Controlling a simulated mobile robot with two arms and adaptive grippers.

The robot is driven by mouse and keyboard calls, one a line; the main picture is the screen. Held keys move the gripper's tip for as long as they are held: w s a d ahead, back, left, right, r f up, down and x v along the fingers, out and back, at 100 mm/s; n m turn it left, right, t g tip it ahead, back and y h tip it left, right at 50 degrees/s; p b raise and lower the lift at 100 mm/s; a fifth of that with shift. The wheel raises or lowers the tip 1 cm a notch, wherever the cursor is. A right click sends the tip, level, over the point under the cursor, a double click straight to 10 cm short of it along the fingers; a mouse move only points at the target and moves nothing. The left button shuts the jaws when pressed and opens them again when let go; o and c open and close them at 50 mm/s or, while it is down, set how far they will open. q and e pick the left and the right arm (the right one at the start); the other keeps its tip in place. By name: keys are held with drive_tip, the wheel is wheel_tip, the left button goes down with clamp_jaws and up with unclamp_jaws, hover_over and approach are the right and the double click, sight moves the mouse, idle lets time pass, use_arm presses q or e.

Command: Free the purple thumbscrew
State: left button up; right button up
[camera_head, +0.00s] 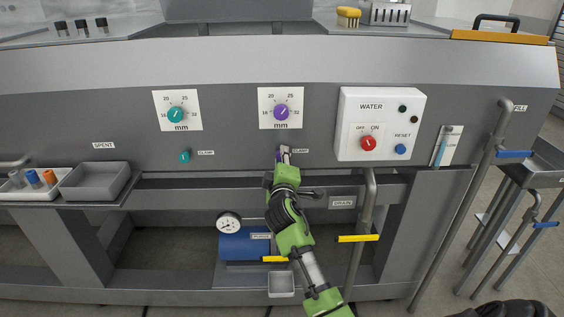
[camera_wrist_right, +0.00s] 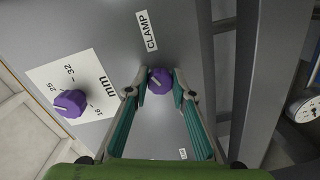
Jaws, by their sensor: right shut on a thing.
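The purple thumbscrew (camera_wrist_right: 159,80) sits on the grey panel beside the CLAMP label. My right gripper (camera_wrist_right: 160,88) has its two fingertips on either side of the thumbscrew and is shut on it. In the head view my right gripper (camera_head: 283,153) reaches up to the panel and mostly hides the thumbscrew. Above it is a white plate with a purple dial (camera_head: 282,111), which also shows in the wrist view (camera_wrist_right: 70,103). My left gripper is not in view.
A teal thumbscrew (camera_head: 185,157) and a teal dial (camera_head: 175,115) are to the left. A WATER box (camera_head: 380,125) stands out from the panel on the right. A yellow-handled drain pipe (camera_head: 358,238) is beside my arm. A grey bin (camera_head: 97,178) is at the left.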

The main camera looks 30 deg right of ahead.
drive_tip(key=m+b, duration=0.1)
drive_tip(key=m, duration=0.3)
drive_tip(key=shift+f+m, duration=0.1)
drive_tip(key=shift+m, duration=0.3)
drive_tip(key=shift+y, duration=0.3)
drive_tip(key=o, duration=1.1)
drive_tip(key=shift+o, duration=0.2)
drive_tip(key=v, duration=1.2)
drive_tip(key=shift+f, duration=0.1)
